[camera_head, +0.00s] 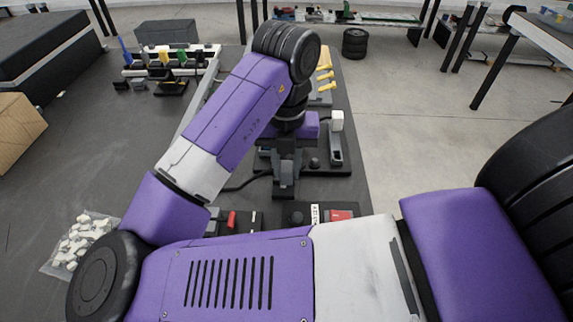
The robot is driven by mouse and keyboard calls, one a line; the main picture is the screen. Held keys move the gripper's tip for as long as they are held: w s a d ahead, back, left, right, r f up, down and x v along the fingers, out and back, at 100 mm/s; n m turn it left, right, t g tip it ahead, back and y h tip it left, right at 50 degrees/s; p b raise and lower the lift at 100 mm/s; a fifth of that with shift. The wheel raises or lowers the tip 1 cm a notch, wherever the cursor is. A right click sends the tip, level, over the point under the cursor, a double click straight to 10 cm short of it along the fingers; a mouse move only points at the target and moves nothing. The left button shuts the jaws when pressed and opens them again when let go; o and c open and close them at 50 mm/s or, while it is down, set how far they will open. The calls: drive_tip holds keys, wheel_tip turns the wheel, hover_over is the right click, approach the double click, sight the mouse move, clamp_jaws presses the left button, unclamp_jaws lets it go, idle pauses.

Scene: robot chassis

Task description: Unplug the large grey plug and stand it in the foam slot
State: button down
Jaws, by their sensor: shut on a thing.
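My gripper (285,165) points down over a dark board at the middle of the table, below my purple wrist. It is shut on a grey block-shaped piece (284,183), which looks like the large grey plug. A dark cable (243,184) runs to it from the left. My fingers and wrist hide much of the plug, and I cannot tell whether it is seated in a socket or clear of it. I cannot make out the foam slot for certain.
A white-topped part (337,121) stands close right of my gripper. Red switches (341,215) sit in front, partly behind my arm. Yellow pieces (325,76) lie behind. A rack with coloured handles (168,60) stands back left. A bag of white parts (77,243) lies left.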

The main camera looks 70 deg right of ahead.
sight(286, 166)
drive_tip(key=shift+f+b, duration=0.9)
drive_tip(key=shift+f, duration=0.2)
drive_tip(key=c, duration=1.1)
unclamp_jaws()
drive_tip(key=shift+r+p, duration=0.9)
drive_tip(key=shift+r, duration=3)
